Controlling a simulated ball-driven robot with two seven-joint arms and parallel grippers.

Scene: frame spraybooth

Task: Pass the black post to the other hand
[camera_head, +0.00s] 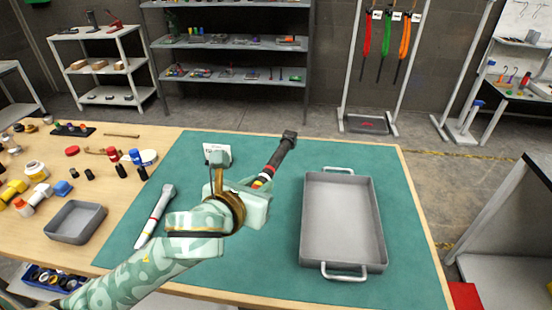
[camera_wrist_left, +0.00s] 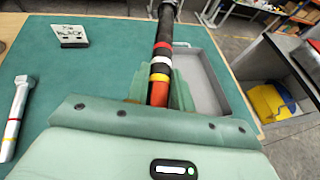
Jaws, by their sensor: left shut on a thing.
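The black post (camera_head: 279,154) has a dark square end and red, white and yellow bands; it also shows in the left wrist view (camera_wrist_left: 163,33). My left gripper (camera_head: 260,186) is shut on its banded end, and the post points away and up to the right in the head view. In the left wrist view the fingers (camera_wrist_left: 158,88) close around the post near an orange-red band; the end between them is partly hidden. My right gripper is in neither view.
A grey tray with two handles (camera_head: 312,230) stands empty on the green mat (camera_head: 405,235) at right. A pale banded post (camera_head: 156,215) lies at left, and a small card (camera_head: 217,150) stands behind my gripper. A small grey bin (camera_head: 75,236) and several loose parts are further left.

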